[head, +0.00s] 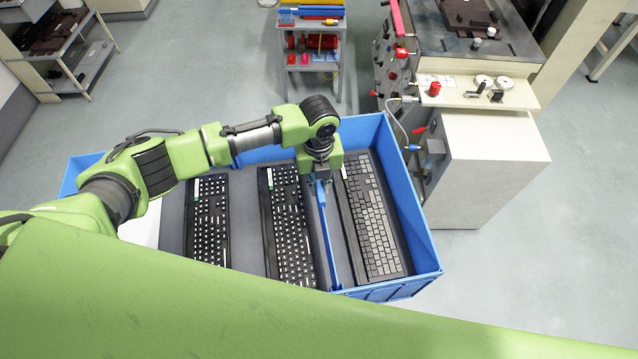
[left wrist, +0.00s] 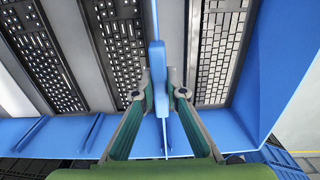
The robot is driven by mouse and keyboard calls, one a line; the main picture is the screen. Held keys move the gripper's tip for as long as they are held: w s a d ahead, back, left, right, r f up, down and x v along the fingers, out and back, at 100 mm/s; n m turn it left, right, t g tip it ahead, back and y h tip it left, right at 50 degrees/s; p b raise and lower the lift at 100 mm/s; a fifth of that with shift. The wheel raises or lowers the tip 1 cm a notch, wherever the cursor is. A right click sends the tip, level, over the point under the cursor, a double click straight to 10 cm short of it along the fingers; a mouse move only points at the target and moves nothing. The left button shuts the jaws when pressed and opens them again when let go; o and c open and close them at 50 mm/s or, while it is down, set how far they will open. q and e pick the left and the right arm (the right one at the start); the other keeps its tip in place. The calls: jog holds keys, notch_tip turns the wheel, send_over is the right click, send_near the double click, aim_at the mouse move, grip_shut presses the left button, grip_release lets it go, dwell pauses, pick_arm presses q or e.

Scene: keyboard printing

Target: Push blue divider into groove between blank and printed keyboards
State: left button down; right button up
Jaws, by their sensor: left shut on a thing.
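The blue divider (head: 327,240) is a thin upright strip between the middle keyboard (head: 287,225) and the right keyboard (head: 370,220). My left gripper (head: 321,178) is shut on the divider near its far end, inside the blue crate (head: 420,235). In the left wrist view, its fingers (left wrist: 167,92) stand on either side of the divider (left wrist: 157,60). The middle and left (head: 208,220) keyboards have white-marked keys; the right one has plain grey keys. I cannot tell whether the divider is seated in the groove. My right gripper is out of view.
The crate walls rise around the keyboards; the far wall is close to my left gripper. A white cabinet (head: 490,165) with a bench top stands right of the crate. A small trolley (head: 311,50) stands behind. Open floor (head: 200,60) lies between.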

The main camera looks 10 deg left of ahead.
pick_arm(q)
jog(key=shift+f+b, duration=1.95)
jog(key=shift+f, duration=1.05)
jog(key=shift+r+p, duration=0.15)
jog(key=shift+p, duration=0.3)
jog(key=shift+f, duration=0.3)
jog(key=c, duration=2)
grip_release()
notch_tip(320, 180, up, 6)
jog(key=p, duration=0.5)
jog(key=shift+r+p, duration=0.15)
jog(key=shift+p, duration=0.2)
